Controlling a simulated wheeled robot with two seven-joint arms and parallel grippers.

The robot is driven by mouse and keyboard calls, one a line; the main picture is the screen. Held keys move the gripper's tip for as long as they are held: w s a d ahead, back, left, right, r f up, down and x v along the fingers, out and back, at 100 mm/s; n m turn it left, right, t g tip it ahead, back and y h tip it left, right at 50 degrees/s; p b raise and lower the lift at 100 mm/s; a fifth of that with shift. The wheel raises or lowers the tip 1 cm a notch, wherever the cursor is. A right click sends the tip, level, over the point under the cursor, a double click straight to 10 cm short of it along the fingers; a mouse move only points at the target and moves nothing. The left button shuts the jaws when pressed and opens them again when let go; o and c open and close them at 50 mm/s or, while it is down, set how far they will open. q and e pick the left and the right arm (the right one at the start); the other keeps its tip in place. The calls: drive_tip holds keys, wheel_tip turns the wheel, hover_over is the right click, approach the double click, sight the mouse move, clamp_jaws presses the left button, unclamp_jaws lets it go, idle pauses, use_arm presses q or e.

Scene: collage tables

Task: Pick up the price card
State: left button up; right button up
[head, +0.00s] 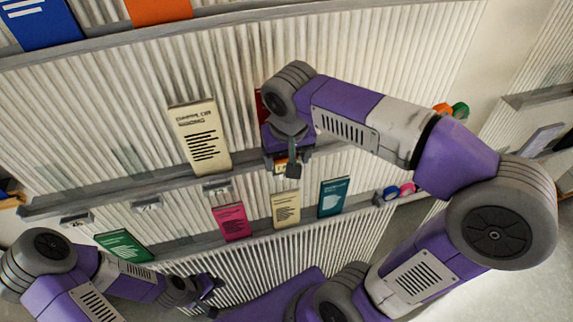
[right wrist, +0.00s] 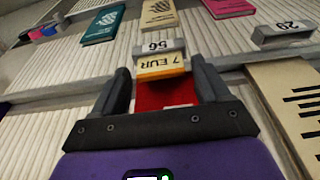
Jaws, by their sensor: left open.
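The price card (right wrist: 160,63) is a small yellow-orange card reading "7 EUR", upside down in the right wrist view. It sits at the shelf edge against a grey holder (right wrist: 158,46) numbered 56. In the head view the card (head: 281,166) is partly hidden by my right gripper. My right gripper (right wrist: 161,72) is open, its fingertips on either side of the card, with gaps showing; I cannot tell if they touch it. A red book (right wrist: 165,93) shows between the fingers. My left gripper (head: 208,289) is open and empty, low at the left in the head view.
A cream book (head: 200,137) stands on the shelf left of my right gripper. Pink (head: 231,222), cream (head: 286,208) and teal (head: 333,197) books stand on the shelf below. A green book (head: 124,245) is near my left arm. Other numbered holders (head: 217,188) line the shelf edge.

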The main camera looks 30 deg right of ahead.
drive_tip(key=c, duration=0.8)
drive_tip(key=shift+r, duration=0.15)
